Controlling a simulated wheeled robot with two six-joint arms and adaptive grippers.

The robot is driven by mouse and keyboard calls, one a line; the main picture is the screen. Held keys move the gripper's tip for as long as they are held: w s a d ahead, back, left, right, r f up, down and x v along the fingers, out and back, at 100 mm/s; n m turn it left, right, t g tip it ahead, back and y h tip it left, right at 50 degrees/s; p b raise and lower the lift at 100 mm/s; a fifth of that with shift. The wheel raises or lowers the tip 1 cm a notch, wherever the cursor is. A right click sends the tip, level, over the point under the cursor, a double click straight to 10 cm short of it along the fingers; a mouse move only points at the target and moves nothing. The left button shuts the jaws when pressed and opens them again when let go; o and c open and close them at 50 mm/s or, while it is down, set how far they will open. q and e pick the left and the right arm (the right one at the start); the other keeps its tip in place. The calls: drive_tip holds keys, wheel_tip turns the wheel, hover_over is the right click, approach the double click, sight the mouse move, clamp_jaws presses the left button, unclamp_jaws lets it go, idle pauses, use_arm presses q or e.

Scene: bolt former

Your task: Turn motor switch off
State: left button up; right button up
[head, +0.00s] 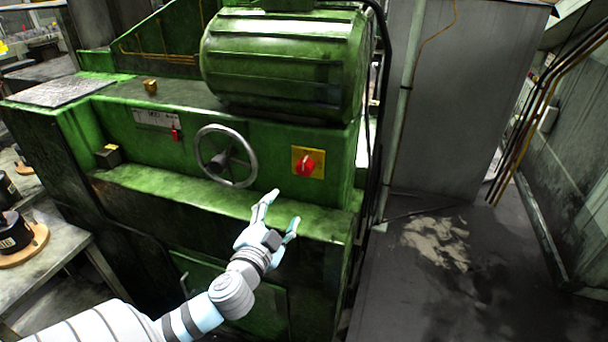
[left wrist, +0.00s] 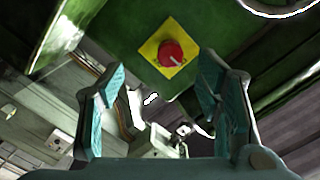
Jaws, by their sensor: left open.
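The motor switch (head: 305,165) is a red rotary knob on a yellow square plate (head: 318,155), on the front of the green machine below the motor. In the left wrist view the red knob (left wrist: 171,53) shows near the top centre, with a pale mark at its lower right. My left gripper (head: 280,212) is open and empty, below and slightly left of the switch in the head view. Its two fingers (left wrist: 165,95) frame the area below the plate in the wrist view, apart from the knob. My right gripper is not in view.
A handwheel (head: 226,156) sits left of the switch. The large green motor (head: 285,62) is above it, and a green ledge (head: 180,188) runs below. Open floor (head: 450,270) lies right of the machine.

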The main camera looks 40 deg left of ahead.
sight(304, 171)
use_arm(q)
drive_tip(key=shift+t, duration=0.3)
drive_tip(key=x, duration=0.4)
drive_tip(key=r+x, duration=0.1)
drive_tip(key=x, duration=0.4)
drive_tip(key=r+x, duration=0.1)
drive_tip(key=x, duration=0.4)
drive_tip(key=shift+w+d+r, duration=0.2)
drive_tip(key=shift+d+r, duration=0.05)
drive_tip(key=shift+d, duration=0.1)
drive_tip(key=c, duration=1.2)
